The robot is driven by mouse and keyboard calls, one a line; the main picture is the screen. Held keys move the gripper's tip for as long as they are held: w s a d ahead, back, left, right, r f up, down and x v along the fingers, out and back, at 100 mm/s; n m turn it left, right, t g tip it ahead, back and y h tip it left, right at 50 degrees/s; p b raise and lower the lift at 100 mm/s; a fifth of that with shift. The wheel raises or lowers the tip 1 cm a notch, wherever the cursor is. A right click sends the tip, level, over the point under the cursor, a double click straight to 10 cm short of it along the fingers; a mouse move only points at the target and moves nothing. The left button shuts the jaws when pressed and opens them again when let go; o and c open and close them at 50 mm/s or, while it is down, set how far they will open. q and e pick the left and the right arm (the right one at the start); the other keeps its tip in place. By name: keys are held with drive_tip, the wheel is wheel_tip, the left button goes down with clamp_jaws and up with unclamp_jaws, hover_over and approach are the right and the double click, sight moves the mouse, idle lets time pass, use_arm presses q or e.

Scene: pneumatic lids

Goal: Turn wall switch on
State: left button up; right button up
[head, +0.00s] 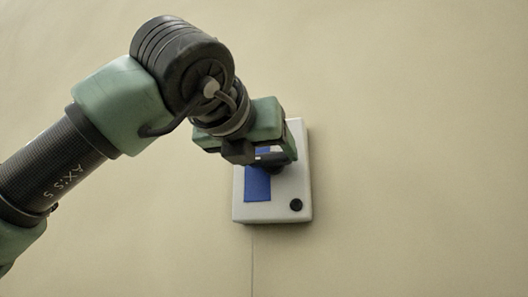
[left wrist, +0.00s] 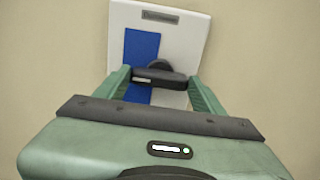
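The wall switch (head: 304,165) is a white box on the beige wall, with a blue panel (head: 257,185) and a small black knob (head: 296,205) at its lower right. In the left wrist view the switch (left wrist: 190,45) shows a dark label at the top, the blue panel (left wrist: 141,50) and a dark rounded part (left wrist: 159,66) in its middle. My left gripper (head: 268,158) is in front of the switch and covers its upper middle. Its green fingers are spread apart around the dark middle part; contact cannot be told. My right gripper is not in view.
The bare wall (head: 420,150) around the switch is clear. A thin line (head: 252,260) runs down the wall below the switch.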

use_arm(q)
drive_tip(key=shift+c, duration=0.6)
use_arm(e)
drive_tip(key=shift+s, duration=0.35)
use_arm(q)
drive_tip(key=shift+m, duration=0.4)
drive_tip(key=m, duration=0.3)
drive_tip(key=shift+m, duration=0.4)
drive_tip(key=m, duration=0.3)
drive_tip(key=shift+m, duration=0.3)
drive_tip(key=m+p, duration=0.1)
drive_tip(key=m, duration=0.3)
drive_tip(key=shift+m, duration=0.3)
drive_tip(key=m+p, duration=0.1)
drive_tip(key=m, duration=0.4)
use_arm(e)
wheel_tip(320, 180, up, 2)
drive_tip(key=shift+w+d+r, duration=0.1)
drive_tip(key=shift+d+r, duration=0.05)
